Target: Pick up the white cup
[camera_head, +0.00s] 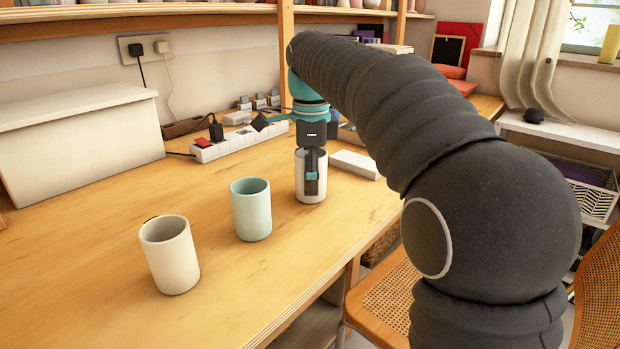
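A white cup (301,186) stands upright on the wooden table, at the back of a row of three cups. My gripper (312,178) points down at this cup. One dark finger with a teal patch overlaps the cup's near side. The other finger is hidden, so I cannot tell whether the gripper is closed on the cup or only around it. The cup's base appears to be on the table. An off-white cup (171,262) stands upright at the front left, apart from my gripper.
A pale mint cup (251,212) stands between the two whitish cups. A white power strip (238,143) with plugs lies behind. A flat white box (355,164) lies right of my gripper. A large white box (80,140) is at left. A chair (385,300) stands beyond the table's right edge.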

